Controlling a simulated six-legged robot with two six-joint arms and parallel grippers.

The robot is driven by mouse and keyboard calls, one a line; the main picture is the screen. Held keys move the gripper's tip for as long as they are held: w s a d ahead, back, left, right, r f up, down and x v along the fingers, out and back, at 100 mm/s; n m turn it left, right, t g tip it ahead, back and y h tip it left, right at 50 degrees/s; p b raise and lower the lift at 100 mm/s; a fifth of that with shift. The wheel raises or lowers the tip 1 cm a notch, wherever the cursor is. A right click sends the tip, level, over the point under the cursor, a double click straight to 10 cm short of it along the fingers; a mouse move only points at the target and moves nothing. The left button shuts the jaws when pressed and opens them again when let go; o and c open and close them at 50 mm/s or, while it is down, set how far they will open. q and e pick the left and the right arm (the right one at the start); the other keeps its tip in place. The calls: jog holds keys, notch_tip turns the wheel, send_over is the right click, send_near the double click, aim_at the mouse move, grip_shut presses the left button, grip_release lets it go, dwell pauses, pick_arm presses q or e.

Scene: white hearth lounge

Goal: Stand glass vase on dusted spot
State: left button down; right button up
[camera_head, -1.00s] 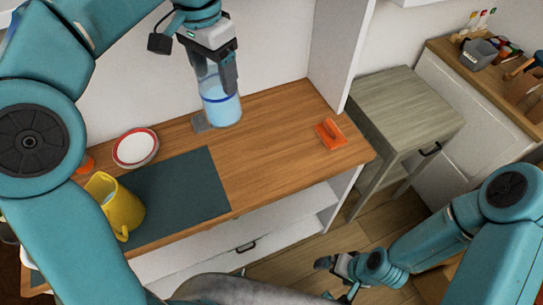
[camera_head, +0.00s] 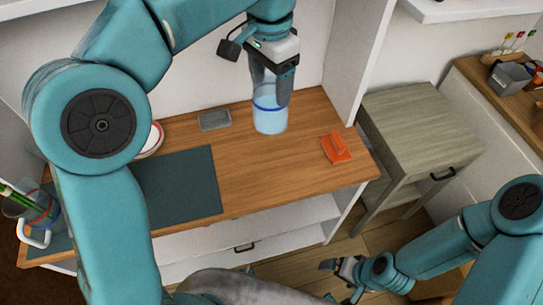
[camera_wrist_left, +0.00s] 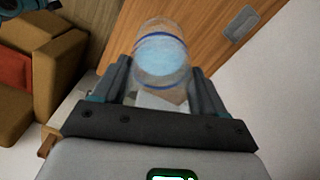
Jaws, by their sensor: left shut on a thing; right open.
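The glass vase (camera_head: 270,112), clear with blue bands and a pale blue lower part, is upright in my left gripper (camera_head: 284,92). It also shows in the left wrist view (camera_wrist_left: 161,60), between the two fingers (camera_wrist_left: 160,78). It is over the back right of the wooden desk top (camera_head: 255,165); I cannot tell whether its base touches the wood. No dusted spot can be made out on the wood. My right gripper (camera_head: 343,270) is open and empty, low in front of the desk.
An orange block-like object (camera_head: 336,149) lies right of the vase, and a small grey object (camera_head: 215,120) lies left of it. A dark mat (camera_head: 185,188) covers the left side. A red-rimmed plate (camera_head: 152,140) is partly behind my left arm. A tall white panel bounds the right.

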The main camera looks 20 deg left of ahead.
pick_arm(q)
notch_tip(320, 180, down, 19)
jog(key=b, duration=0.2)
jog(key=shift+a, duration=0.3)
jog(key=shift+f, duration=0.1)
jog(key=shift+c, duration=0.3)
grip_release()
jog(key=shift+f, duration=0.1)
